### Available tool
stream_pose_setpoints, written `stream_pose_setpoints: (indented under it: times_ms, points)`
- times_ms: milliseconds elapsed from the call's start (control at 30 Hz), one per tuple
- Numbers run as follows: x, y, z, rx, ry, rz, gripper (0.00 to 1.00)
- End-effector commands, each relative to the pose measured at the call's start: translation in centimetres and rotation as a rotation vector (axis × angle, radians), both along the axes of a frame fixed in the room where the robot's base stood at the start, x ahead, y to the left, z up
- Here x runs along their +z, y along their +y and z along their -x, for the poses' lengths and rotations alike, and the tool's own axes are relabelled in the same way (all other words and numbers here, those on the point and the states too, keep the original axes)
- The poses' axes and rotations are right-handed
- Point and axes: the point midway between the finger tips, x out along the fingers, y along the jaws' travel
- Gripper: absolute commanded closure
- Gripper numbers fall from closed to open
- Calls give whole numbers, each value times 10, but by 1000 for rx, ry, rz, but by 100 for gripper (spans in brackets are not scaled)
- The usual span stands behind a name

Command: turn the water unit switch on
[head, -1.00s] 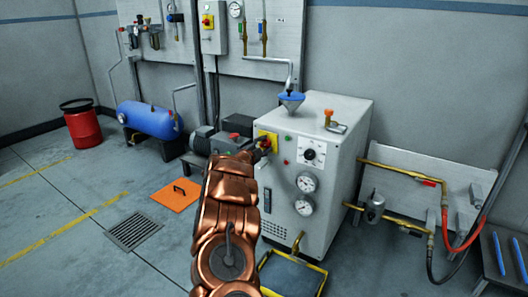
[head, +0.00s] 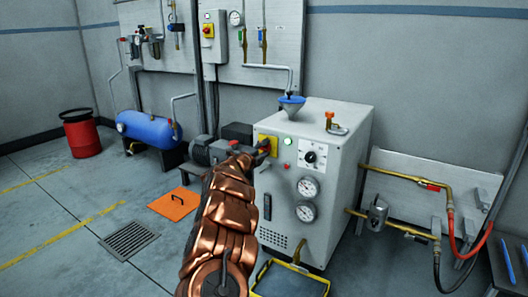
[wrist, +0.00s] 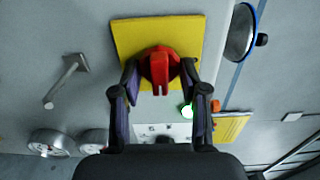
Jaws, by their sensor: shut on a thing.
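The water unit is a white cabinet (head: 330,150) with two gauges on its front, right of my arm in the head view. Its switch is a red handle (wrist: 160,68) on a yellow plate (wrist: 127,40), seen close in the wrist view. My gripper (wrist: 160,72) has its two dark fingers closed on either side of the red handle. In the head view, my gripper (head: 262,150) is at the yellow plate (head: 270,142) and partly hides the handle. A bright green lamp (head: 287,141) glows beside the plate; it also shows in the wrist view (wrist: 186,111).
A black knob (head: 310,157) and a blue funnel (head: 291,104) are on the cabinet. A yellow-rimmed tray (head: 290,280) is at its foot. Yellow pipes (head: 400,175) with hoses stand right. Floor at left is open around a drain grate (head: 129,239).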

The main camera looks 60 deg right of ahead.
Motion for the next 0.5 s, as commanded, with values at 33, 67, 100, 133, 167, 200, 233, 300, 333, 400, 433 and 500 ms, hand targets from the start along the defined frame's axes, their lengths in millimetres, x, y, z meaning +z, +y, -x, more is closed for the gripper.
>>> stream_pose_setpoints:
  times_ms: [33,67,100,133,167,200,233,300,333,400,433,500]
  points:
    - [-1,-1,3,-6,-3,-2,91]
    - [-1,-1,3,-6,-3,-2,91]
    - [-1,-1,3,-6,-3,-2,91]
    - [-1,-1,3,-6,-3,-2,91]
    - [-1,-1,3,-6,-3,-2,91]
    - [-1,-1,3,-6,-2,-2,91]
    - [-1,-1,3,-6,-2,-2,91]
    - [-1,-1,3,-6,-2,-2,91]
    - [-1,-1,3,-6,-2,-2,54]
    - [-1,-1,2,-5,-2,-2,46]
    - [-1,-1,2,-4,-2,-2,43]
    - [-1,-1,1,-3,-1,-1,36]
